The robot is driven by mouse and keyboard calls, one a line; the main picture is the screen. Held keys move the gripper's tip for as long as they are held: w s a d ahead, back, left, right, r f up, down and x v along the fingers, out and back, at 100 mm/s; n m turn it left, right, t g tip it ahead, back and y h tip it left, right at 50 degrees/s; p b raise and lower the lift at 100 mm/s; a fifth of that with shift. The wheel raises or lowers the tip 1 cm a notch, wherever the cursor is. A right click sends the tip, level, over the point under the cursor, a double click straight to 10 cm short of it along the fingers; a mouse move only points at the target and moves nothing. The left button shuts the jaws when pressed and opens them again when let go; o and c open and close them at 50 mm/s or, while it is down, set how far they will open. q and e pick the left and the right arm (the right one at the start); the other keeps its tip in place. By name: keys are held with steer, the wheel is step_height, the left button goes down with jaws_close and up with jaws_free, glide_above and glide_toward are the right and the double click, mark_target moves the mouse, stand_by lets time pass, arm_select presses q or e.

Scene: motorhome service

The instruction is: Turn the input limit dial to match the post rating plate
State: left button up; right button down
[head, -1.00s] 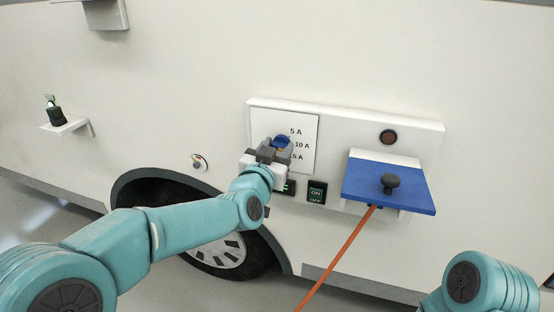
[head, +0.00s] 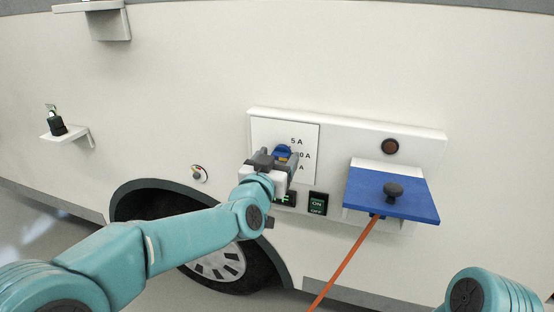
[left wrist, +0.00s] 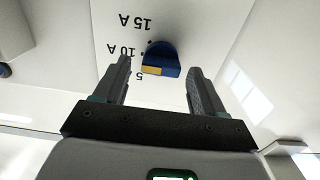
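The input limit dial (head: 282,151) is a blue knob with a yellow patch on the white scale panel (head: 265,130). It also shows in the left wrist view (left wrist: 163,55), with 15 A, 10 A and a partly hidden 5 mark beside it, upside down. I cannot tell exactly which mark the dial points at. My left gripper (head: 280,158) is at the dial. In the left wrist view its fingers (left wrist: 158,82) are apart, one on each side of the knob, with gaps showing. My right gripper is out of view. I see no readable post rating plate.
An ON/OFF switch (head: 318,203) is below the panel. A small shelf (head: 72,136) is at left.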

arm_select(q)
steer(key=b+v, duration=0.1)
steer(key=v, duration=1.5)
steer(key=shift+s, duration=0.2)
steer(key=shift+a, duration=0.1)
